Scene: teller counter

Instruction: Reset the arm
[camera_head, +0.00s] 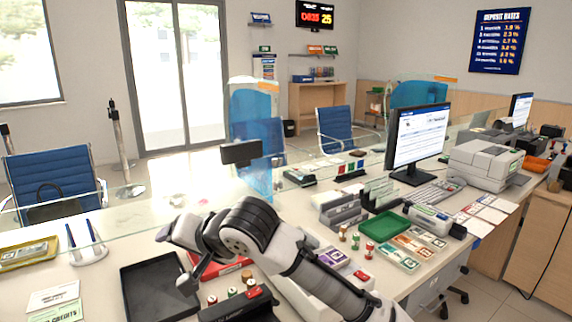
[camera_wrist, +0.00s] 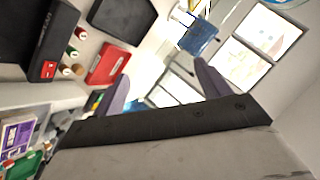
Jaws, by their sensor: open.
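My gripper (camera_wrist: 160,75) is open in the wrist view, its two dark fingers wide apart with nothing between them. In the head view my arm bends over the front of the counter (camera_head: 130,252), with its wrist end raised above the black tray (camera_head: 158,287). The wrist view is tilted and looks out over the counter towards the windows and a blue chair (camera_wrist: 198,38). No object is held.
A red tray (camera_head: 222,268) and several small rolls (camera_head: 233,292) lie close under my arm. A glass screen (camera_head: 120,203) runs along the counter behind it. A green tray (camera_head: 384,226), monitor (camera_head: 418,135) and printer (camera_head: 486,163) stand to the right.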

